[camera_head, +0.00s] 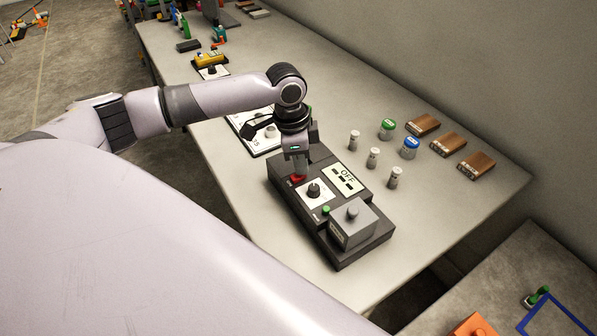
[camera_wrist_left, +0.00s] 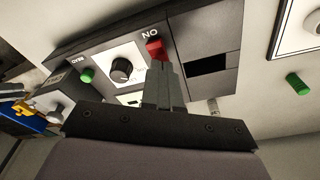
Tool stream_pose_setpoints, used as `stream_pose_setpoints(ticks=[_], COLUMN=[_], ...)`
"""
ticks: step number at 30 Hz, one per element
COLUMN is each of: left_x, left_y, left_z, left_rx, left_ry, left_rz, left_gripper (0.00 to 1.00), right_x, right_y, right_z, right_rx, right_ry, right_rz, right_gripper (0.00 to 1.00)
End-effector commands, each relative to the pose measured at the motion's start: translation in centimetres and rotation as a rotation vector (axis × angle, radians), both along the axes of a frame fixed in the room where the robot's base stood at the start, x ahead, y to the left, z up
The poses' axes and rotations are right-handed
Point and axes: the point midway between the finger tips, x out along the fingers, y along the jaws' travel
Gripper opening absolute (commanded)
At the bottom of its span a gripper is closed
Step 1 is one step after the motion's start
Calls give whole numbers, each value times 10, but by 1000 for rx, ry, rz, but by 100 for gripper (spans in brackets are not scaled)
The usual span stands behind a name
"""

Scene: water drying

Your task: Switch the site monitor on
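The site monitor (camera_head: 330,208) is a dark box on the table, with a display plate (camera_head: 346,180) reading OFF. It has a red switch (camera_head: 297,179), a black knob (camera_head: 313,190) on a white plate and a green button (camera_head: 326,211). In the left wrist view the red switch (camera_wrist_left: 155,49) is beside the label ON. My left gripper (camera_head: 298,171) points down at the red switch. In the left wrist view its fingers (camera_wrist_left: 161,68) are together, with tips at or against the switch; exact contact is unclear. My right gripper is not in view.
A grey block (camera_head: 353,226) is on the monitor's near end. To its right stand several white cylinders (camera_head: 373,158), a green-topped jar (camera_head: 387,128), a blue-topped jar (camera_head: 410,147) and several brown blocks (camera_head: 447,144). A white panel (camera_head: 252,133) lies behind my gripper.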

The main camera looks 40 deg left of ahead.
Motion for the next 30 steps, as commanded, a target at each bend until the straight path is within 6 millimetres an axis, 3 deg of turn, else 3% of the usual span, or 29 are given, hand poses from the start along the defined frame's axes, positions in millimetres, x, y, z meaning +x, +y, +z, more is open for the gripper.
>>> stream_pose_setpoints(ticks=[6,16,24,30], left_x=[0,1,2,1], left_y=[0,-1,-1,-1], left_z=[18,45,62,64], left_rx=[-1,-2,-3,-3], left_ry=[1,-4,-6,-5], left_rz=[0,-1,0,0], left_gripper=[0,0,0,0], right_x=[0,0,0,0], right_y=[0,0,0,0], right_z=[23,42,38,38], right_rx=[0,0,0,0], right_ry=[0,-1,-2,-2], right_rz=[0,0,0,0], right_gripper=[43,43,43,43])
